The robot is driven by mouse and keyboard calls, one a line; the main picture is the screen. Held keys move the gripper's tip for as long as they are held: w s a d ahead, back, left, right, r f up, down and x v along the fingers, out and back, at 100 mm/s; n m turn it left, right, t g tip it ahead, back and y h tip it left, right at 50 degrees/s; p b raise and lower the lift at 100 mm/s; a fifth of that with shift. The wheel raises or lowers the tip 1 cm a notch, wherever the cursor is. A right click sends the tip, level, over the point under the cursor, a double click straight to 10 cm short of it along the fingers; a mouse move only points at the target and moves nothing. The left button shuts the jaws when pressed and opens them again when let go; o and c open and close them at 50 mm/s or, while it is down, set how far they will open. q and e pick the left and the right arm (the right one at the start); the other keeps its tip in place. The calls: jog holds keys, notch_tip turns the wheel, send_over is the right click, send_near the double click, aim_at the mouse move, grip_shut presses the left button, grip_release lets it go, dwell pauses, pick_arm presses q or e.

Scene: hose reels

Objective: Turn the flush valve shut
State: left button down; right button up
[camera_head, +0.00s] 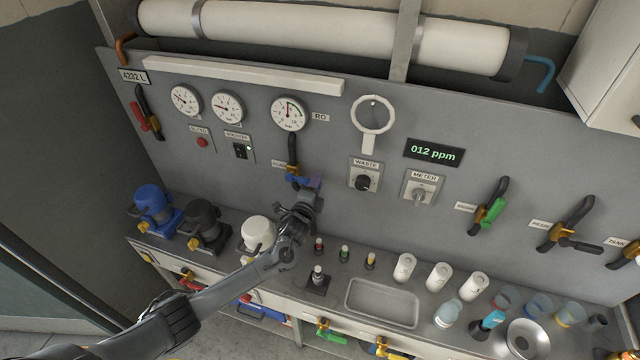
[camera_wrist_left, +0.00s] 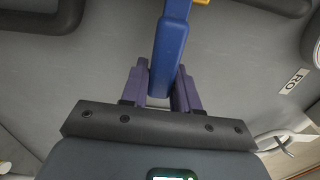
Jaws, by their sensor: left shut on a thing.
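The flush valve sits on the grey panel below the right-hand gauge, with a black bent pipe, a brass body and a blue lever handle. Its label is mostly hidden. In the head view my left gripper (camera_head: 305,186) is at the blue handle (camera_head: 296,181). In the left wrist view the blue handle (camera_wrist_left: 170,48) runs down between the two purple fingers of my left gripper (camera_wrist_left: 160,88), which is shut on it. My right gripper is not in view.
A red-handled valve (camera_head: 140,116) and a green-handled valve (camera_head: 491,213) are on the same panel. Below are the counter's blue pump (camera_head: 152,205), white canister (camera_head: 257,233), small bottles, sink tray (camera_head: 382,301) and white cups. The panel around the WASTE knob (camera_head: 363,182) is clear.

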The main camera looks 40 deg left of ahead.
pick_arm(q)
jog(key=shift+f, duration=0.15)
jog(key=c, duration=0.9)
grip_release()
jog(key=shift+s, duration=0.1)
jog(key=v, duration=1)
jog(key=shift+s+d, duration=0.1)
jog(key=shift+s, duration=0.25)
